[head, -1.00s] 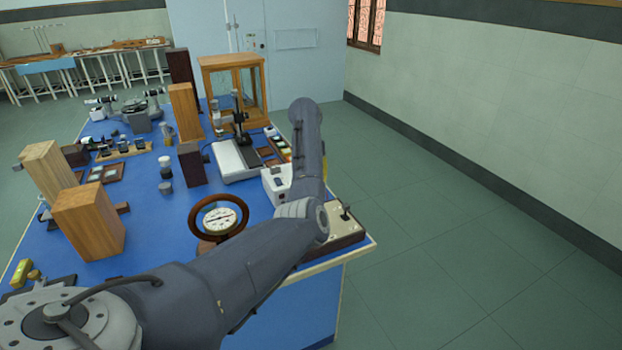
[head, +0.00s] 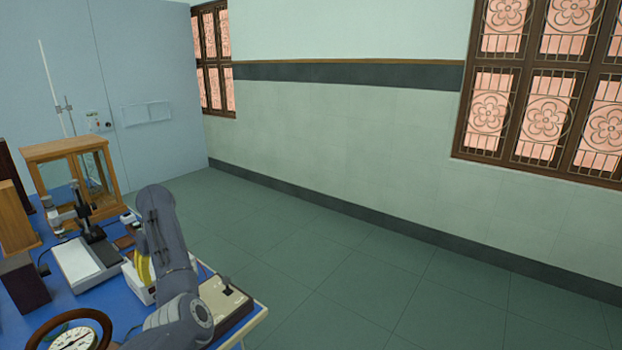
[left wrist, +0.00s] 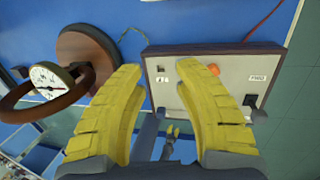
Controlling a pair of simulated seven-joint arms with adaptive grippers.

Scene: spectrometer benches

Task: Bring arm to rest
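My left arm reaches over the right end of the blue bench (head: 112,298) in the head view. My left gripper (head: 143,268) shows there only as a bit of yellow, mostly hidden behind the forearm. In the left wrist view the gripper's two yellow fingers (left wrist: 157,72) are spread apart with nothing held between them. They are over the near edge of a control box (left wrist: 215,78) with a pale panel and a small orange knob or lamp.
A round dial meter (head: 75,338) in a brown ring stands left of the arm; it also shows in the left wrist view (left wrist: 52,80). A glass-sided wooden case (head: 75,180) and a white-based instrument (head: 85,262) stand further back. The green floor (head: 380,285) right of the bench is clear.

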